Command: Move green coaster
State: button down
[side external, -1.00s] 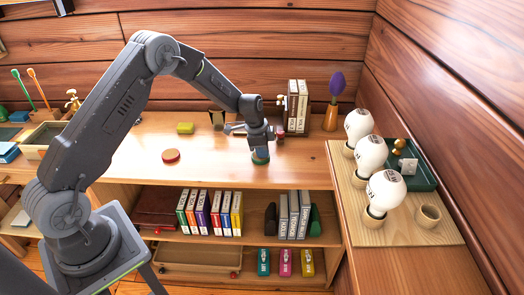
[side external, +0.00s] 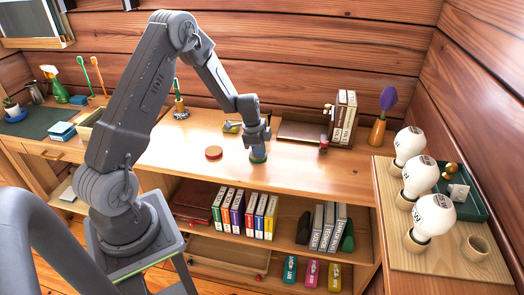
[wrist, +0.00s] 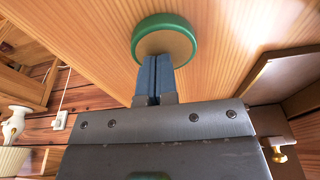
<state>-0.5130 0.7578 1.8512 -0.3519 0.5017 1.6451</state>
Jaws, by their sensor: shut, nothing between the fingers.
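The green coaster (side external: 258,158) lies on the wooden desktop near its front edge, directly under my gripper in the side view. In the wrist view the coaster (wrist: 176,19) shows as a round disc with a green rim and a tan face. My gripper (wrist: 154,60) is shut with nothing between its blue fingers, and the fingertips overlap the near part of the disc. In the side view my gripper (side external: 258,148) points down at the coaster. I cannot tell whether the fingertips touch it.
A red disc (side external: 214,153) lies a short way left of the coaster. A yellow block (side external: 232,127) lies behind, with books (side external: 345,117) and a purple-topped vase (side external: 378,131) at the right. Lightbulbs (side external: 421,175) stand on the side board.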

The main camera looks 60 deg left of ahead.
jog(key=shift+s+d+f, duration=0.15)
jog(key=shift+s+f, duration=0.2)
jog(key=shift+s, duration=0.05)
jog(key=shift+r, duration=0.65)
jog(key=shift+s, duration=0.1)
jog(key=s+a, duration=0.7)
jog(key=a, duration=0.1)
jog(key=shift+s+a+r, duration=0.2)
jog(key=shift+s+a, duration=0.15)
jog(key=d+r+n+t+y, duration=0.15)
jog(key=d+r+n, duration=0.25)
jog(key=d+r, duration=1.4)
jog(key=s+d+r+n+t, duration=0.1)
jog(key=s+d+r+n, duration=0.1)
jog(key=s+d+r, duration=0.2)
jog(key=s+d+r+n+t, duration=0.1)
jog(key=s+d+r+n, duration=0.2)
jog(key=s, duration=0.7)
jog(key=d+r, duration=0.2)
jog(key=d, duration=0.2)
jog(key=shift+t, duration=0.35)
